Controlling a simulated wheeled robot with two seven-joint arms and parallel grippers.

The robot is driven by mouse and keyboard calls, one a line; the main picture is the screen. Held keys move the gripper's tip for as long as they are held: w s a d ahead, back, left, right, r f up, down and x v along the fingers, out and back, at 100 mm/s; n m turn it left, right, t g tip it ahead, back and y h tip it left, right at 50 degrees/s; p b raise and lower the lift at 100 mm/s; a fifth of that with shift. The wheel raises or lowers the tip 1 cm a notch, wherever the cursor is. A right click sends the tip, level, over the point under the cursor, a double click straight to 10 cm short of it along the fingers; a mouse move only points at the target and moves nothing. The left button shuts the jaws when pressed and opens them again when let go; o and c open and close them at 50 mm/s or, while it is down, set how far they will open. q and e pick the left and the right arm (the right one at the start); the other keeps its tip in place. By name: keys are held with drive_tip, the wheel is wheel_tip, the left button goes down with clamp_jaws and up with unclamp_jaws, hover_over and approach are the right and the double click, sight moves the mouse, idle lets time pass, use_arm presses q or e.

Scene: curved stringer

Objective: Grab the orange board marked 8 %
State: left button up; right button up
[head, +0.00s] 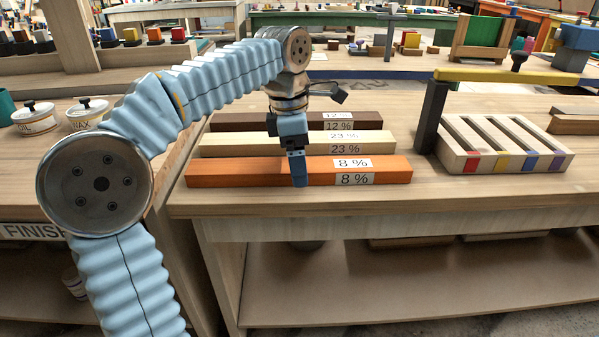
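The orange board (235,171) lies lengthwise on the near part of the workbench, with "8 %" labels on its top and front face. My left gripper (297,168) points down over the middle of this board. One blue fingertip shows against its near side, left of the labels. The other finger is hidden, so I cannot tell whether the gripper is closed on the board. A pale board (240,143) marked 23 % lies just behind it, and a dark brown board (238,121) marked 12 % lies behind that. My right gripper is not in view.
A slotted wooden rack (500,145) with coloured marks stands to the right, beside a dark post (431,118) carrying a yellow bar (510,76). Two lidded pots (88,113) stand on the left bench. The bench top (420,200) in front of the boards is clear.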

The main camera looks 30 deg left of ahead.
use_arm(q)
drive_tip(key=c, duration=1.5)
drive_tip(key=shift+c, duration=0.6)
drive_tip(key=shift+r, duration=0.15)
